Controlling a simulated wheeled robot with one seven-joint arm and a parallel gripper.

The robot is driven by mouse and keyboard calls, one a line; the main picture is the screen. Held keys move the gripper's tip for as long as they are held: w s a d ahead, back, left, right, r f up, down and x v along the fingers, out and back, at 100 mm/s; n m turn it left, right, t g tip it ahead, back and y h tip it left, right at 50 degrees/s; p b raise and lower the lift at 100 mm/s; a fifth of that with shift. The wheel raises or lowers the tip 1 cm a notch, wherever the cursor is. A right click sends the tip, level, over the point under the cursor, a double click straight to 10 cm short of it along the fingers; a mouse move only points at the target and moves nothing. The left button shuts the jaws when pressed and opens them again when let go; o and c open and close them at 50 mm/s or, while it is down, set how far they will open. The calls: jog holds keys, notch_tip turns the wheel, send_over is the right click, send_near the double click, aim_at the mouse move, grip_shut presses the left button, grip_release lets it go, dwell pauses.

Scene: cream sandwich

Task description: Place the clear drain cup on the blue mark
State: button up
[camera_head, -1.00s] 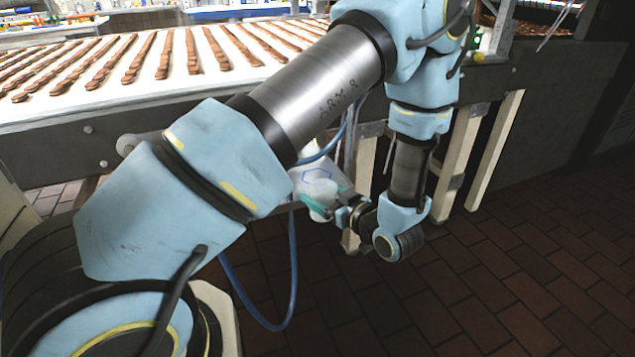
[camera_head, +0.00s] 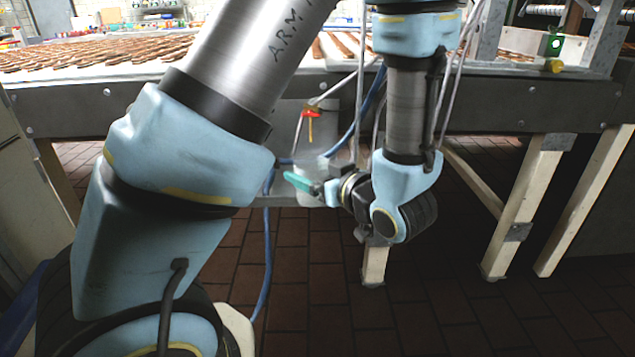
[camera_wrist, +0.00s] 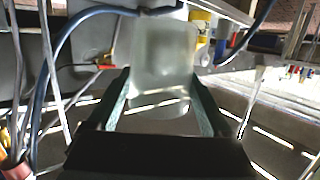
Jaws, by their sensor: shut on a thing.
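The clear drain cup (camera_wrist: 165,60) is a frosted, see-through cup between my gripper's two fingers in the wrist view. My gripper (camera_wrist: 162,88) is shut on it. In the head view my gripper (camera_head: 302,184) shows teal fingers pointing left, below the table edge. The cup (camera_head: 313,168) is faint there and partly hidden by the fingers. I cannot make out the blue mark clearly now; my arm and gripper cover part of that area.
A red-handled valve (camera_head: 311,113) hangs on pipework just above the cup. A blue hose (camera_head: 266,250) loops down beside my gripper. The conveyor table (camera_head: 520,105) with chocolate bars stands behind, on cream legs (camera_head: 507,235). Brick floor is open at lower right.

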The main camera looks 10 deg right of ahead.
jog(key=w+d, duration=0.3)
jog(key=w, duration=1.6)
jog(key=f, duration=0.6)
jog(key=shift+d+f, duration=0.25)
jog(key=shift+f, duration=0.05)
jog(key=shift+w+f, duration=0.15)
jog(key=shift+w, duration=0.05)
jog(key=shift+f, duration=0.1)
jog(key=shift+f+b, duration=0.1)
jog(key=shift+b, duration=0.2)
jog(key=o, duration=1.2)
jog(key=shift+c, duration=0.2)
